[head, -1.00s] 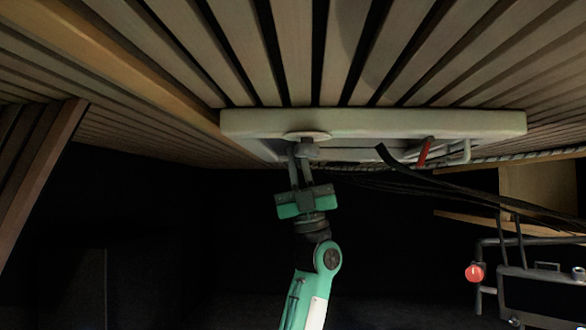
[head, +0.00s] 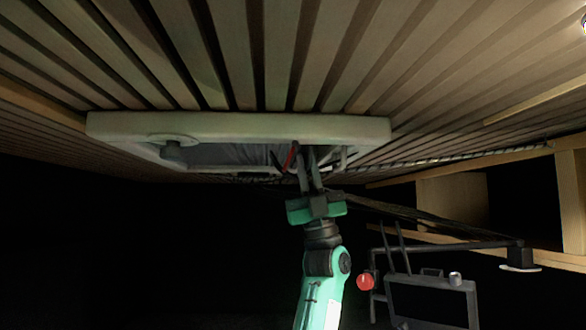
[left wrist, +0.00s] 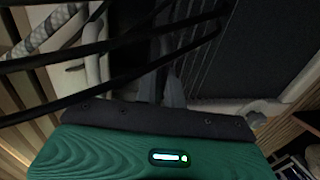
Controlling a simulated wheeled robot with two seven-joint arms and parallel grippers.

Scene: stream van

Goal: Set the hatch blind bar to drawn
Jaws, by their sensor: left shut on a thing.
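The hatch (head: 240,126) is a pale rectangular frame in the slatted ceiling, with a round knob (head: 172,152) at its left end. Dark blind fabric (head: 228,156) shows inside the opening, and in the left wrist view a dark panel with fold lines (left wrist: 265,55) fills the upper right. My left gripper (head: 304,150) reaches up at the right part of the hatch, beside a red strip (head: 290,158). It is shut on the blind bar, which is mostly hidden by the fingers. Its fingers also show in the left wrist view (left wrist: 160,75). My right gripper is out of view.
Dark cables (head: 420,222) run right from near the hatch, and dark strands cross the left wrist view (left wrist: 70,55). A wooden shelf (head: 455,200) and a dark boxed fixture (head: 430,300) with a red ball (head: 365,282) stand at right. The lower left is dark.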

